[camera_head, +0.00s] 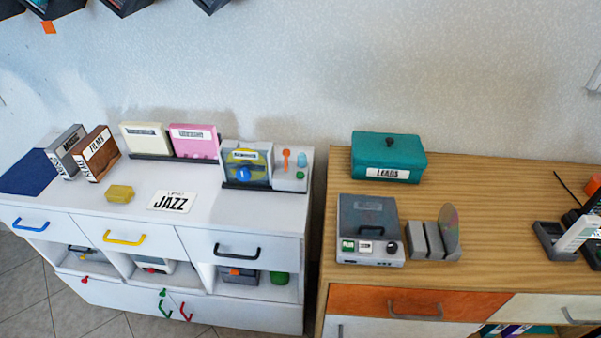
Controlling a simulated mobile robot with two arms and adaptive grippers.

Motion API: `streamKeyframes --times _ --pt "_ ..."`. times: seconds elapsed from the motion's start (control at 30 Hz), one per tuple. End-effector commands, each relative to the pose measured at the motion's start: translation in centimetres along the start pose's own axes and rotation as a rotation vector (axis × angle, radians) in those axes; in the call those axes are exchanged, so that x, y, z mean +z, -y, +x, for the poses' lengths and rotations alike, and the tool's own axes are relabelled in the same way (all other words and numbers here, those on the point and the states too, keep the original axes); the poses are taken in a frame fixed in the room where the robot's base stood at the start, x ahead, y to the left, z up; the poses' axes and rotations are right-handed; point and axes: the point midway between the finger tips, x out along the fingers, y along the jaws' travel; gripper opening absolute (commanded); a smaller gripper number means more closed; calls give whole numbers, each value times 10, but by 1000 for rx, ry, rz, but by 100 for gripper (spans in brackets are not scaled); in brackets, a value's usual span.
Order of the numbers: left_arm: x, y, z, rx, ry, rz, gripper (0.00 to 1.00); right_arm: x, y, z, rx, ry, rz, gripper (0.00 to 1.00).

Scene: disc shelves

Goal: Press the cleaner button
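A grey box device with a dark lid (368,216) stands on the wooden cabinet, right of the middle. Its front edge has a green button or panel (348,246), a small white label and a black knob (392,247). A second unit with a yellowish front (246,166) stands on the white cabinet. It has a blue round part (243,174) and a label too small to read. Beside it is a white panel with orange, light blue and green parts (290,168). I cannot tell which is the cleaner. Neither gripper is in view.
A teal box marked LEADS (388,174) stands behind the grey device, and a grey rack with a disc (434,242) stands at its right. The white cabinet holds boxes, a yellow block (119,194) and a JAZZ card (171,202). Dark and white objects crowd the right edge.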

Motion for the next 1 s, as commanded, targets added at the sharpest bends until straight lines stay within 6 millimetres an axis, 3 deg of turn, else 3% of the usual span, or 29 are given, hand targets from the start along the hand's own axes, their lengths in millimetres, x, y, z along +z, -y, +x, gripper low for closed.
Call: streamKeyframes --times 0.03,0.3,1.0 --pt "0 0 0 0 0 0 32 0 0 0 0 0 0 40" --pt "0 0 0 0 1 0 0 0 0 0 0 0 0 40" --pt "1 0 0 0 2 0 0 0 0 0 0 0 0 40"
